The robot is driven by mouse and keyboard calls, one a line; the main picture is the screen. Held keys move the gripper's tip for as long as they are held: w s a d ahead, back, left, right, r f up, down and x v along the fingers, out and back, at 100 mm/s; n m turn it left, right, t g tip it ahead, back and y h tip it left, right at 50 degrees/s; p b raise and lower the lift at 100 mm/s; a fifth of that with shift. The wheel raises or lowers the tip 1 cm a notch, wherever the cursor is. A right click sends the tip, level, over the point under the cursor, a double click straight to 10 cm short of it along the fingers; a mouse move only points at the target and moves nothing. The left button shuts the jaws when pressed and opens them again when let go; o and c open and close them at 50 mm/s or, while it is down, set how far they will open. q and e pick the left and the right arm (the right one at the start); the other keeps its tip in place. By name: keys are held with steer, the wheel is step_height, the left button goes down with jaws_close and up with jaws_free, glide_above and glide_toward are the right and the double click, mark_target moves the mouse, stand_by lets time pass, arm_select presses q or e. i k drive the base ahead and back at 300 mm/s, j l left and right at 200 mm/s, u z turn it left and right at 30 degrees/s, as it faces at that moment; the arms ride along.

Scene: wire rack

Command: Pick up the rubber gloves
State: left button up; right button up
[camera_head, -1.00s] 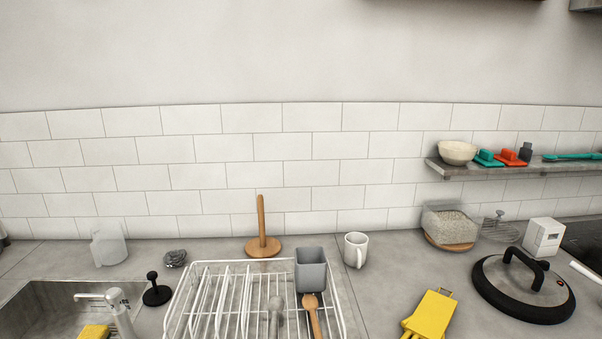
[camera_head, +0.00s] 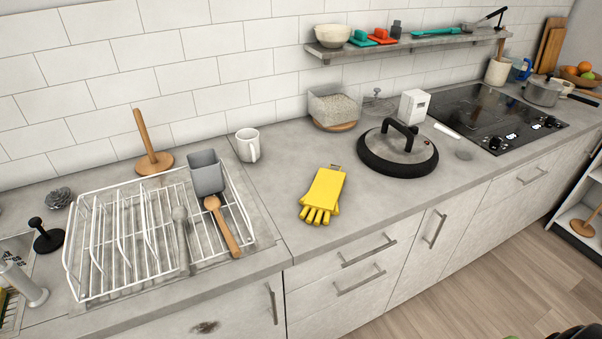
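The yellow rubber gloves (camera_head: 325,190) lie flat on the grey countertop, their fingers pointing toward the front edge. They are between the dish rack on the left and the black-rimmed lid on the right. Nothing covers them.
A white wire rack (camera_head: 120,245) holds a grey cup (camera_head: 207,172) and wooden utensils. A white mug (camera_head: 248,146), a glass container (camera_head: 334,108) and a black-rimmed lid (camera_head: 397,150) stand around the gloves. The counter is clear in front of the gloves. A shelf (camera_head: 400,48) hangs above.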

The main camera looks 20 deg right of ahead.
mark_target(322, 198)
steer(key=l+u, duration=0.15)
steer(key=l, duration=0.35)
steer(key=k+l+u, duration=0.2)
steer(key=l, duration=0.25)
steer(key=l+u, duration=0.15)
steer(key=l, duration=0.35)
steer(key=k+l+u, duration=0.15)
steer(key=l, duration=0.3)
